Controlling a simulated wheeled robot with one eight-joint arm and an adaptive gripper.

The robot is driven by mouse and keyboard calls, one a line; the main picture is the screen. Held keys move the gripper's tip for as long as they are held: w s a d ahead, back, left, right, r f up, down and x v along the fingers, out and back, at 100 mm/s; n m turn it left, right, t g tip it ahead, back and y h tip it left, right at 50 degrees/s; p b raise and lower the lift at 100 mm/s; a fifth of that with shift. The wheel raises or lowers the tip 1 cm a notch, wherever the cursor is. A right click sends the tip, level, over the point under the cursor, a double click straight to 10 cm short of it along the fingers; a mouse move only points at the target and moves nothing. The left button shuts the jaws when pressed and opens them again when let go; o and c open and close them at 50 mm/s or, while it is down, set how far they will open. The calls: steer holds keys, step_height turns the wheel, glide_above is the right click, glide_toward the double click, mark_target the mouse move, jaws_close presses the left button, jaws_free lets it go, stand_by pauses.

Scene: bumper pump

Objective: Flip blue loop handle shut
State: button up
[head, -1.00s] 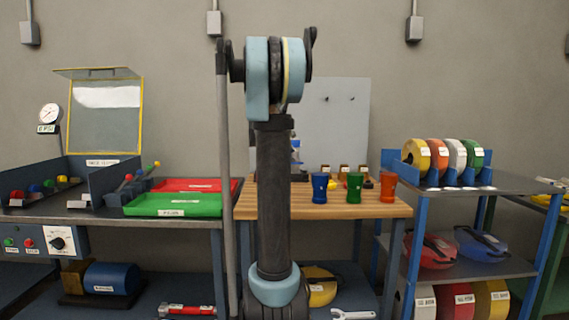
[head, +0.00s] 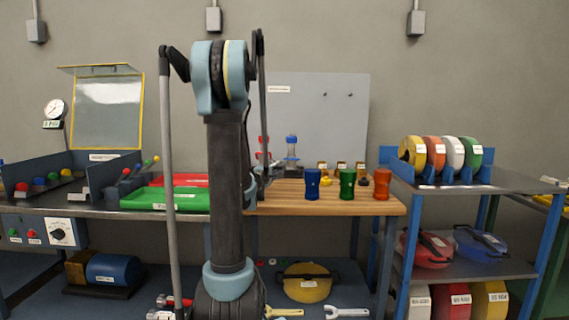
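A blue round case (head: 474,246) with a dark loop handle lies on the middle shelf of the right rack. It is the only blue thing with a loop handle that I can make out. The handle is small in the picture, and I cannot tell how far it is raised. My arm stands upright left of the middle, well left of the blue case. My gripper does not show; the arm links may hide it.
A red case (head: 424,250) lies left of the blue one. Tape rolls (head: 437,152) stand on the rack's top. Blue, green and red cups (head: 382,184) stand on the wooden bench top (head: 290,205). A yellow case (head: 306,288) lies on the lower shelf.

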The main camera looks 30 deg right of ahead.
steer(key=x, duration=1.6)
steer(key=shift+d, duration=0.15)
